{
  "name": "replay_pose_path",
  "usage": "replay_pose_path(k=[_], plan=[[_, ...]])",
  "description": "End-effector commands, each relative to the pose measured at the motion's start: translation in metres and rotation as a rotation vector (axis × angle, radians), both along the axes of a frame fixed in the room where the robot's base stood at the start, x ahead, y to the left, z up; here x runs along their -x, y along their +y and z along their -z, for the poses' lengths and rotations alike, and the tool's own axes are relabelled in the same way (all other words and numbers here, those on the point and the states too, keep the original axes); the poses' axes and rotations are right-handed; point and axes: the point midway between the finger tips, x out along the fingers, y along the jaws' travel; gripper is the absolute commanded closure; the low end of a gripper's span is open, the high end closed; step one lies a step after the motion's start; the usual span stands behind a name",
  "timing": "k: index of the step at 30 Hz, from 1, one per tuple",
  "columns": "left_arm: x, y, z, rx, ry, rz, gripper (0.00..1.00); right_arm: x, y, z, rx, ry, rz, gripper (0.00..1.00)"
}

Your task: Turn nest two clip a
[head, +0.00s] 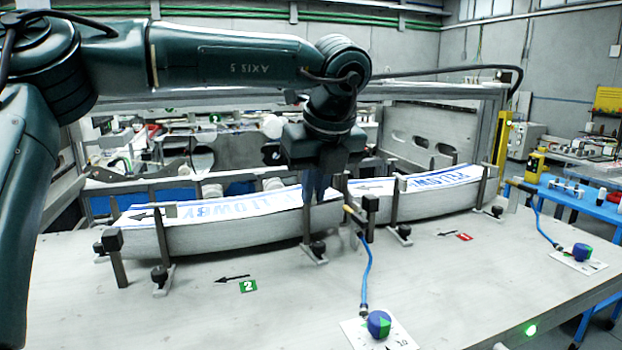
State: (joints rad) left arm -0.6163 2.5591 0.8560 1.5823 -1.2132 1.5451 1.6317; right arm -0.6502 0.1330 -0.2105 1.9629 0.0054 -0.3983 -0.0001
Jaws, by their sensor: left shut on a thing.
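Nest two, by the green "2" plate (248,286), holds a curved stack of labels (235,235) between upright posts. My left gripper (316,188) comes down from above at the stack's right end. It is shut on a clip at the right-end post (307,222); the fingers and wrist hide most of that clip. I cannot read a clip letter. My right gripper is not in view.
Nest one's label stack (440,195) stands to the right, by the red "1" plate (464,237). A blue-green knob (379,324) with a blue hose is at the front, and another knob (582,252) is at right. The front left bench top (120,315) is clear.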

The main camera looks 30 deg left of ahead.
Motion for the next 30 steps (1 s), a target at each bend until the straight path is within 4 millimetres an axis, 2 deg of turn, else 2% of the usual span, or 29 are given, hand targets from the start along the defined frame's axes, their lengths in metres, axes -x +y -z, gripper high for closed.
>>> replay_pose_path(k=[8,21,22,30], plan=[[-0.002,-0.0012,-0.0014,0.002,-0.002,-0.064,1.0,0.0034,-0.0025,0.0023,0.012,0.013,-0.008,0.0],[-0.0021,-0.0012,-0.0009,0.001,-0.003,-0.071,1.0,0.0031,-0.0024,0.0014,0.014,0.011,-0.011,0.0],[-0.0021,-0.0012,-0.0009,0.001,-0.003,-0.071,0.89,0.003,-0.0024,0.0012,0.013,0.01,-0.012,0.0],[-0.0019,-0.0013,-0.0004,0.001,-0.001,-0.07,0.69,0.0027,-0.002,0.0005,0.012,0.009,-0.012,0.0]])
